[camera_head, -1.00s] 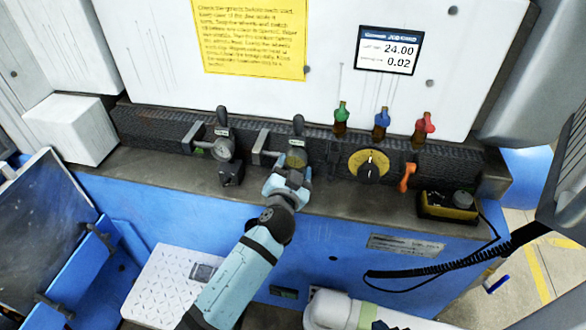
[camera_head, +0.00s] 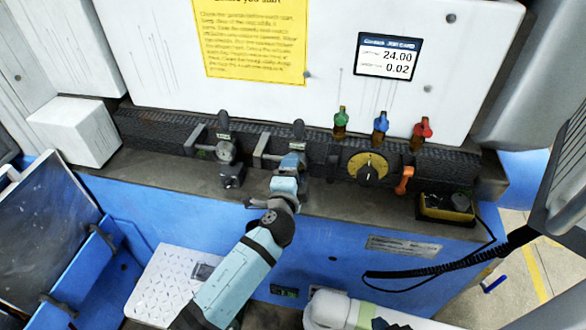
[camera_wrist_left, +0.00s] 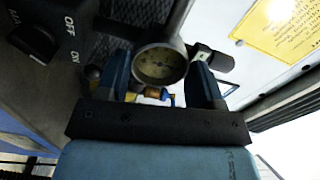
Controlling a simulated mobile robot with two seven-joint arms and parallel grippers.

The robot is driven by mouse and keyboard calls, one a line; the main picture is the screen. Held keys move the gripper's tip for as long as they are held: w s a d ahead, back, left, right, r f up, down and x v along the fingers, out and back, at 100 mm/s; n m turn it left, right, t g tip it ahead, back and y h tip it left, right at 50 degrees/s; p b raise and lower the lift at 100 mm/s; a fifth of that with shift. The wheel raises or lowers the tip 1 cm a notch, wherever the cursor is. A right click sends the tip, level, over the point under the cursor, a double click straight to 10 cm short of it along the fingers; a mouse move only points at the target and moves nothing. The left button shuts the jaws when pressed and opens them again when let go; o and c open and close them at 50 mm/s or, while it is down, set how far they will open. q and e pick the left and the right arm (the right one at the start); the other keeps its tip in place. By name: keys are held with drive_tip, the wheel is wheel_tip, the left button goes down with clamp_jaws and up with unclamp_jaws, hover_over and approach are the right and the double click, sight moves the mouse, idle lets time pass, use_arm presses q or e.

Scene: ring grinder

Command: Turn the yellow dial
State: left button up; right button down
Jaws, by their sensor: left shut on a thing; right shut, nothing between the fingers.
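The yellow dial (camera_head: 378,158), a round yellow plate with a black knob, sits on the dark textured rail in the head view. My left gripper (camera_head: 292,163) is left of it, at the second clamp-like fitting along the rail. In the left wrist view a round gauge (camera_wrist_left: 160,65) with a dull yellowish face lies between the two fingers of my left gripper (camera_wrist_left: 162,80). The fingers are shut on it at its sides. In the head view the gripper hides most of this gauge. My right gripper is not visible; only a white part of my arm shows at the bottom.
A similar fitting with a pale gauge (camera_head: 226,151) stands to the left. Green, blue (camera_head: 381,123) and red-topped valves and an orange lever (camera_head: 404,180) surround the yellow dial. A black knob (camera_wrist_left: 32,45) lies beside OFF and ON lettering. The ledge front is mostly clear.

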use_arm(q)
drive_tip(key=shift+r+m+p, duration=0.1)
drive_tip(key=shift+m+p, duration=0.35)
drive_tip(key=shift+m, duration=1.05)
drive_tip(key=o, duration=0.9)
drive_tip(key=shift+o, duration=0.2)
drive_tip(key=s+a+b, duration=0.1)
drive_tip(key=s+a, duration=0.1)
drive_tip(key=s, duration=1.1)
drive_tip(key=shift+s+a+b, duration=0.25)
drive_tip(key=shift+a+b, duration=0.1)
drive_tip(key=shift+b, duration=0.05)
